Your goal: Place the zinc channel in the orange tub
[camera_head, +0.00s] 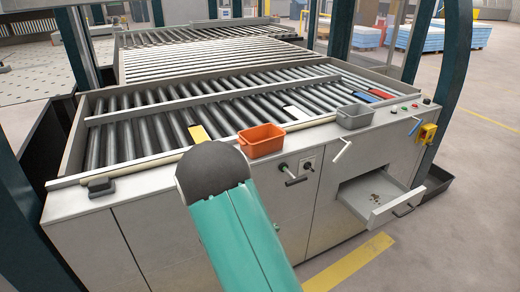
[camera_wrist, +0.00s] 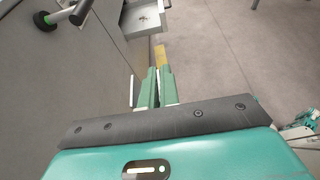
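The orange tub (camera_head: 262,141) stands upright on the front ledge of the roller machine, near the middle. It looks empty from here. I cannot single out the zinc channel for certain; a pale flat piece (camera_head: 296,113) lies on the rollers to the right of the tub. My gripper (camera_wrist: 160,72) shows in the wrist view, with its two green fingers side by side and nothing visible held. It points down past the machine's front toward the floor. The head view shows my arm in front of the machine, but its gripper is hidden.
A grey bin (camera_head: 355,117) stands right of the tub. A yellow piece (camera_head: 199,133), a blue piece (camera_head: 360,96) and a red piece (camera_head: 381,93) lie along the rollers. An open drawer (camera_head: 380,204) and lever handles (camera_head: 343,150) stick out in front.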

